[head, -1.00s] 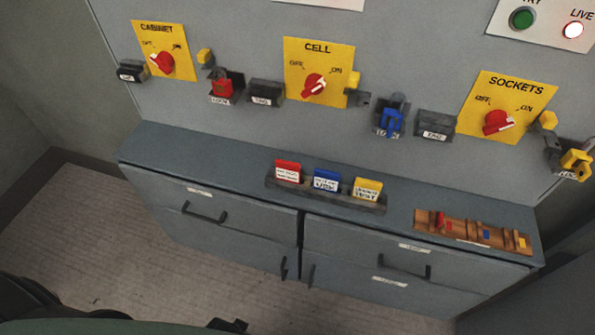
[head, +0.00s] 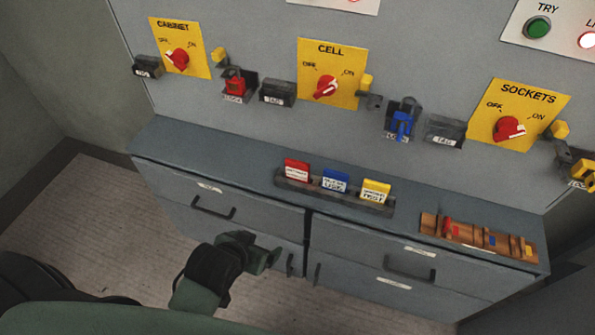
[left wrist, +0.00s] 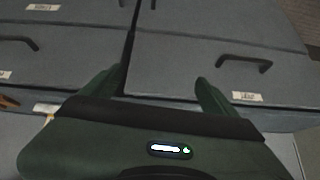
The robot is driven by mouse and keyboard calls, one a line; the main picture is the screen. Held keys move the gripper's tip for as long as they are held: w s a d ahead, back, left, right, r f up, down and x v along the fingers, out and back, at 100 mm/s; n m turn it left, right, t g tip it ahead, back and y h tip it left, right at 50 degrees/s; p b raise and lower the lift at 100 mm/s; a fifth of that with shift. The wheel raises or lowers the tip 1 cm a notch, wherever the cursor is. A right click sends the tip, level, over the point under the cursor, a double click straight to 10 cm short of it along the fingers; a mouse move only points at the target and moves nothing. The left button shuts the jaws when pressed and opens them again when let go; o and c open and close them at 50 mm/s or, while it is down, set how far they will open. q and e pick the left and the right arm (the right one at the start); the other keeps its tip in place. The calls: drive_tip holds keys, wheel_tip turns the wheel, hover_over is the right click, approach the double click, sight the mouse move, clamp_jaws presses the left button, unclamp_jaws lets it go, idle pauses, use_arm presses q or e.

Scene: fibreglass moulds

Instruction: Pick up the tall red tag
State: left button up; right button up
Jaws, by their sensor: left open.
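The tall red tag (head: 297,169) stands upright in a dark rack (head: 334,193) on the cabinet top, at the left end of a row. A blue tag (head: 335,180) and a yellow tag (head: 375,190) stand to its right. My left gripper (head: 266,254) is open and empty in front of the cabinet drawers, lower than the tag and apart from it. In the left wrist view its two fingers (left wrist: 162,88) are spread before the cabinet front; no tag shows clearly there. My right gripper is not in view.
The grey cabinet (head: 225,165) has drawers with protruding handles (head: 213,207). A wooden holder (head: 478,238) with small coloured items lies to the right on its top. Switches, locks and tag boxes project from the wall panel behind. The cabinet top left of the rack is clear.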

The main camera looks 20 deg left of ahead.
use_arm(q)
drive_tip(key=w+r+t, duration=0.1)
drive_tip(key=w+t, duration=0.4)
drive_tip(key=w, duration=0.5)
drive_tip(key=t, duration=0.4)
approach(297, 172)
drive_tip(key=w, duration=0.3)
drive_tip(key=shift+w+f+n, duration=0.1)
drive_tip(key=shift+f+n, duration=0.2)
drive_tip(key=shift+f, duration=0.1)
drive_tip(key=w, duration=0.5)
drive_tip(key=w+f, duration=0.1)
drive_tip(key=w, duration=0.1)
drive_tip(key=shift+w, duration=0.2)
drive_tip(key=c, duration=1.4)
